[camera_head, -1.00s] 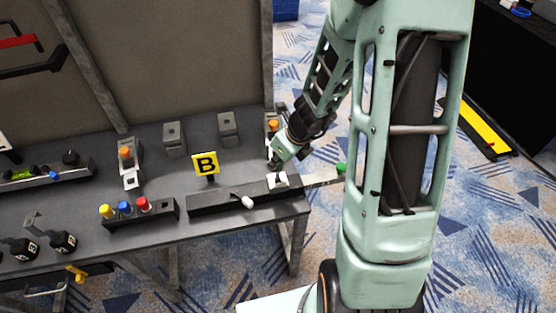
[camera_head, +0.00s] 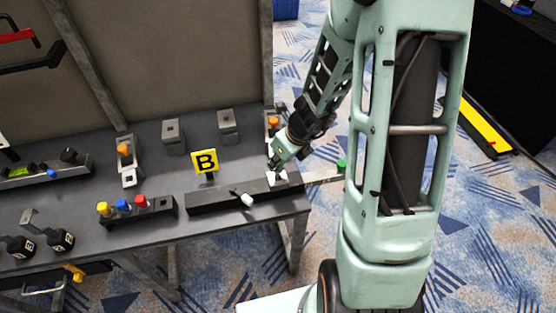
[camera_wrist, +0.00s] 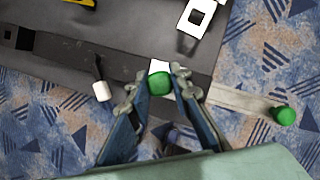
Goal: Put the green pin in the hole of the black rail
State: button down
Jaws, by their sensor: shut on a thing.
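My gripper (camera_wrist: 160,88) is shut on the green pin (camera_wrist: 160,84), whose round green top shows between the fingertips in the wrist view. The black rail (camera_head: 210,200) lies along the table's front right edge; it also shows in the wrist view (camera_wrist: 70,54). A white patch (camera_wrist: 159,66) on the rail is partly covered by the pin. In the head view my gripper (camera_head: 273,165) is low over the rail's right end, next to the white patch (camera_head: 278,178). The hole is hidden, and I cannot tell whether the pin touches the rail.
A white-tipped lever (camera_head: 247,199) sticks out of the rail's front. A grey bar (camera_head: 318,178) with a green knob (camera_head: 341,164) extends past the right end. A yellow "B" sign (camera_head: 205,161) stands behind the rail. A block with yellow, blue and red pins (camera_head: 140,212) is at left.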

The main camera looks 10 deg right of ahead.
jog(key=shift+f+b, duration=0.95)
jog(key=shift+f, duration=0.15)
jog(key=shift+f+b, duration=0.25)
jog(key=shift+b, duration=0.05)
jog(key=shift+f+b, duration=0.6)
jog(key=shift+f, duration=0.05)
jog(key=c, duration=1.2)
grip_release()
jog(key=shift+r, duration=0.15)
notch_tip(320, 180, up, 7)
jog(key=p, duration=0.7)
